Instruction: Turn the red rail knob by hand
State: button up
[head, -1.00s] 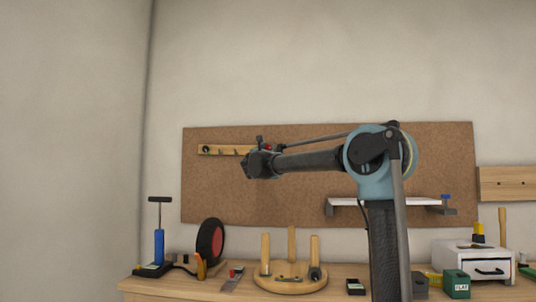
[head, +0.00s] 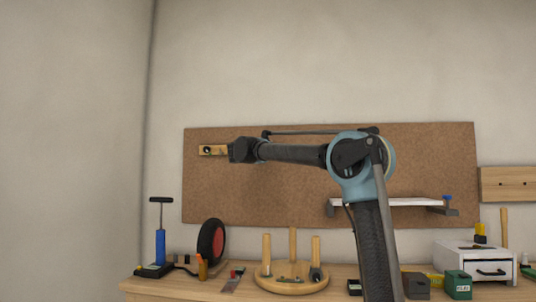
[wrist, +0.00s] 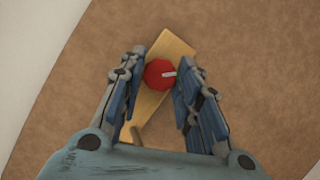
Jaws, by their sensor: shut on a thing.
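The red rail knob (wrist: 156,75) sits on a pale wooden rail (wrist: 173,48) on the brown pegboard in the wrist view. My gripper (wrist: 161,76) is shut on the knob, with one blue-padded finger on each side. In the head view my gripper (head: 236,151) is up against the rail (head: 203,150) at the board's upper left. There it hides the knob and much of the rail.
A white shelf (head: 400,202) is fixed low on the board at the right. Below, the wooden bench (head: 200,290) holds a blue pump (head: 160,246), a wheel (head: 211,242), a round peg stand (head: 290,287) and a white drawer box (head: 475,258).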

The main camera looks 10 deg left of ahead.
jog(key=shift+d+m+g, duration=0.1)
jog(key=shift+m+g, duration=0.2)
jog(key=shift+m, duration=0.5)
jog(key=shift+f, duration=0.1)
jog(key=shift+o, duration=0.2)
jog(key=o, duration=1)
jog(key=shift+d, duration=0.1)
jog(key=shift+s, duration=0.15)
jog(key=v, duration=1.1)
jog(key=shift+s+a, duration=0.25)
jog(key=shift+a, duration=0.1)
jog(key=shift+d, duration=0.1)
